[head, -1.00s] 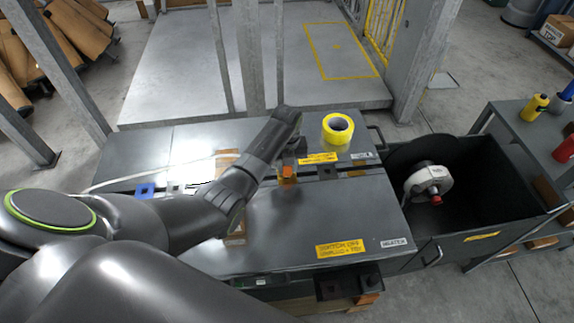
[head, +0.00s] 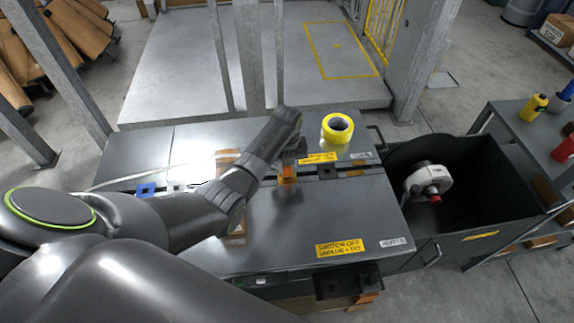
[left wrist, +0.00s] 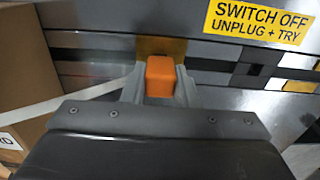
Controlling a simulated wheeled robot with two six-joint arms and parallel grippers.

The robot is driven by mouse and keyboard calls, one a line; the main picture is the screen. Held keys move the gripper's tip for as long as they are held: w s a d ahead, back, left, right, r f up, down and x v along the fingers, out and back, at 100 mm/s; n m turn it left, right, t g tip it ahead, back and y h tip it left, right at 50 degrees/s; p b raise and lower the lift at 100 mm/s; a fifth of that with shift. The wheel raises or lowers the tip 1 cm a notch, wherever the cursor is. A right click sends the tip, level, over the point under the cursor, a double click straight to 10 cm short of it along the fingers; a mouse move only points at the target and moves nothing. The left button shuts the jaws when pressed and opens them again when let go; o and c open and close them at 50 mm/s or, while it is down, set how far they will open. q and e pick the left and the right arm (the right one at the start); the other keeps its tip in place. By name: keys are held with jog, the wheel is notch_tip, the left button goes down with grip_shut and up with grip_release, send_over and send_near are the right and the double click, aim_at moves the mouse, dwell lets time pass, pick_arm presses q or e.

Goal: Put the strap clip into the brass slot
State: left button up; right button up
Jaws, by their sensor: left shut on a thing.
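The orange strap clip (head: 287,174) is between the fingers of my left gripper (left wrist: 160,82), over the dark groove across the grey bench top. In the left wrist view the clip (left wrist: 160,75) stands out between the two grey fingers, which are shut on it. A brass plate (left wrist: 160,46) shows right behind the clip in that view, and the clip covers its middle. I cannot tell whether the clip is in the slot or just above it. A pale strap (left wrist: 88,92) shows left of the fingers. My right gripper is not in view.
A yellow tape roll (head: 337,128) lies behind the groove, right of my gripper. A blue block (head: 146,190) sits at the left. A dark open bin (head: 470,205) with a white-grey reel (head: 428,180) adjoins the right.

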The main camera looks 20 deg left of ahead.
pick_arm(q)
jog(key=shift+f, duration=0.4)
jog(key=o, duration=1)
jog(key=shift+r, duration=0.15)
notch_tip(320, 180, up, 17)
jog(key=p, duration=0.2)
jog(key=shift+r+p, duration=0.1)
jog(key=shift+p, duration=0.25)
